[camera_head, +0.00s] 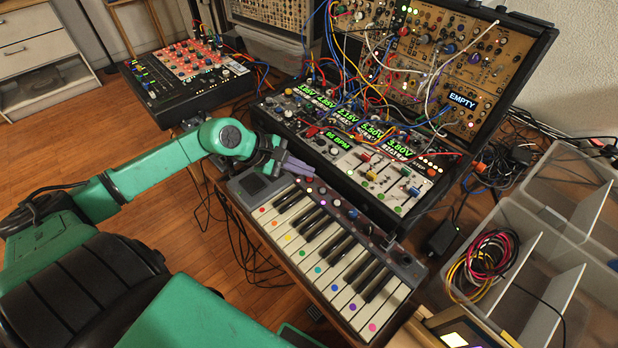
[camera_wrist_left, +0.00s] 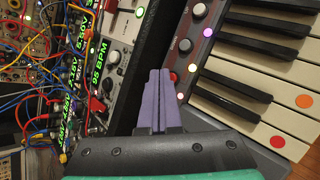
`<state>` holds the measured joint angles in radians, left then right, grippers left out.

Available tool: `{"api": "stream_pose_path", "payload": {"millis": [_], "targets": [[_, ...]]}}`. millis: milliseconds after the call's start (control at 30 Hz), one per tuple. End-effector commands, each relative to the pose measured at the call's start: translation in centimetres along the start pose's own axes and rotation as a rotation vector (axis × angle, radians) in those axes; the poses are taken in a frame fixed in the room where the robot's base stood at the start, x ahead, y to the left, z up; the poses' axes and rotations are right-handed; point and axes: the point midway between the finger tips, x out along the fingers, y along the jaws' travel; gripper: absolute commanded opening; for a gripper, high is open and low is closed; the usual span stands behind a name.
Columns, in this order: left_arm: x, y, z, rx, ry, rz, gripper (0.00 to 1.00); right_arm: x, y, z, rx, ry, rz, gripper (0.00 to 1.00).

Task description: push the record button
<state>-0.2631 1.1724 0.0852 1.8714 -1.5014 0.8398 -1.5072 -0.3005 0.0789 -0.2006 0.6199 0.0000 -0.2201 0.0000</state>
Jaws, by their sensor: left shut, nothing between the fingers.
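The small keyboard (camera_head: 330,255) has white and black keys with coloured dots, and a top strip of knobs and small lit buttons. In the left wrist view it lies at the right. My right gripper is out of view.
A synth case (camera_head: 440,190) with patch cables and lit displays stands just behind the keyboard. A red-topped mixer (camera_head: 195,65) is at the back left. Clear bins (camera_head: 560,240) with coiled cables (camera_head: 485,262) are at the right. Loose cables hang left of the keyboard.

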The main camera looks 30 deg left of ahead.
Motion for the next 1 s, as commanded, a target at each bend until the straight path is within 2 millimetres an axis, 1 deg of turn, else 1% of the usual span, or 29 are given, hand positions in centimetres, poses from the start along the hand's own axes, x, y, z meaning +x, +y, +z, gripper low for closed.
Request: {"api": "stream_pose_path", "payload": {"millis": [33,100,400,600,800,867,1000], "targets": [[0.4,-0.3,-0.3,0.000,0.000,0.000,0.00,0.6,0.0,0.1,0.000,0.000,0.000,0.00],[0.5,-0.3,-0.3,0.000,0.000,0.000,0.00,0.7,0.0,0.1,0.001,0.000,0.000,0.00],[0.3,-0.2,-0.2,0.000,0.000,0.000,0.00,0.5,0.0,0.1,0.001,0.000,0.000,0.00],[-0.3,0.2,0.2,0.000,0.000,0.000,0.00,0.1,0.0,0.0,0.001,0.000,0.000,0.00],[-0.3,0.2,0.2,0.000,0.000,0.000,0.00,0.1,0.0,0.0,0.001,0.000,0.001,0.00],[-0.4,0.3,0.3,0.000,0.000,0.000,0.00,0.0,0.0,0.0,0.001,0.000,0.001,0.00],[-1.5,1.1,1.1,0.001,0.000,0.000,0.00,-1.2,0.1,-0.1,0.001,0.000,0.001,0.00]]}}
